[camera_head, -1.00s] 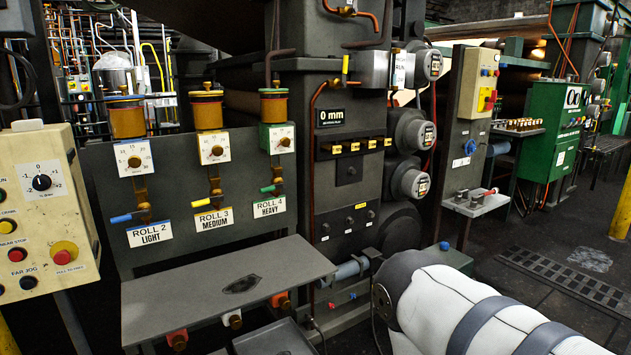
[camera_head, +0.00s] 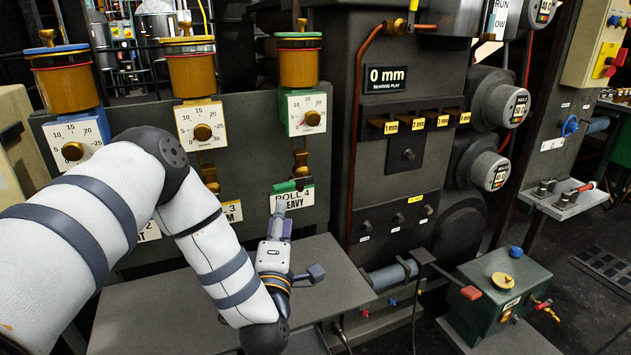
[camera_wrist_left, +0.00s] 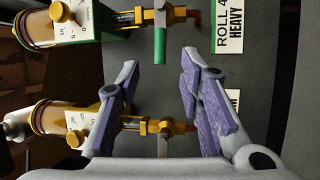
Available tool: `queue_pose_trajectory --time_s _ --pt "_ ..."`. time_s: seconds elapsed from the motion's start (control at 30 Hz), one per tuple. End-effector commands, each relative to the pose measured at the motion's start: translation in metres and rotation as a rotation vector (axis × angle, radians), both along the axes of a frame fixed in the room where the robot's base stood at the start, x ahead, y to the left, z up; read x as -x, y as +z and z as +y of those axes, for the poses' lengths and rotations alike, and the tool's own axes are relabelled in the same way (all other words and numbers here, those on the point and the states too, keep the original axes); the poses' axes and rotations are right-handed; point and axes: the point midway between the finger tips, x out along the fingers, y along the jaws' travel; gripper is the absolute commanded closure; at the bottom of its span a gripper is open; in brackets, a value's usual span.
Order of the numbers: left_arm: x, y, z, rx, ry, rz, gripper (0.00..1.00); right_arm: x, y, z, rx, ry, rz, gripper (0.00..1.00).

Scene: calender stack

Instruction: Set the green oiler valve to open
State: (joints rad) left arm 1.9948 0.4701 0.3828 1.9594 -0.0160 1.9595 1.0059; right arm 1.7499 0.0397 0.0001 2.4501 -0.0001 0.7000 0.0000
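The green oiler (camera_head: 299,68) has an amber cup and a green-edged dial above the "ROLL 4 HEAVY" label (camera_head: 292,200). Its green valve handle (camera_head: 284,187) sticks out sideways to the left from the vertical brass stem. In the left wrist view the green handle (camera_wrist_left: 160,46) lies crosswise to the brass line, just beyond the fingertips. My left gripper (camera_head: 281,212) is in front of the label, just below the handle. In the wrist view its purple-padded fingers (camera_wrist_left: 159,66) are apart, with nothing between them. My right gripper is out of view.
A grey shelf (camera_head: 150,312) lies below. A copper pipe (camera_head: 357,130) runs to the right. A green box (camera_head: 498,290) with a red-tipped lever stands lower right.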

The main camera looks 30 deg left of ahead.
Motion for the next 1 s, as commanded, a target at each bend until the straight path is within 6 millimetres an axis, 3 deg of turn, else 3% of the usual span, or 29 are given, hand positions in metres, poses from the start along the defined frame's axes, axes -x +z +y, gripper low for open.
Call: queue_pose_trajectory --time_s 0.4,0.53,0.8,0.93,1.0 --pt "-0.084 0.014 0.042 -0.003 -0.001 0.004 0.66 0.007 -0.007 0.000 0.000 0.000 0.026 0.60" --pt "-0.095 0.017 0.047 -0.002 -0.002 0.005 0.66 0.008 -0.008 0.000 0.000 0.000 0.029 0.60" --pt "-0.097 0.018 0.047 -0.003 -0.002 0.004 0.66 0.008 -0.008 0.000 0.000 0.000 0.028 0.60" --pt "-0.097 0.018 0.047 -0.003 -0.002 0.004 0.96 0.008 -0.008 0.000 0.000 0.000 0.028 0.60" --pt "-0.097 0.018 0.047 -0.003 -0.003 0.004 1.00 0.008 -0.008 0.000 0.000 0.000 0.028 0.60"
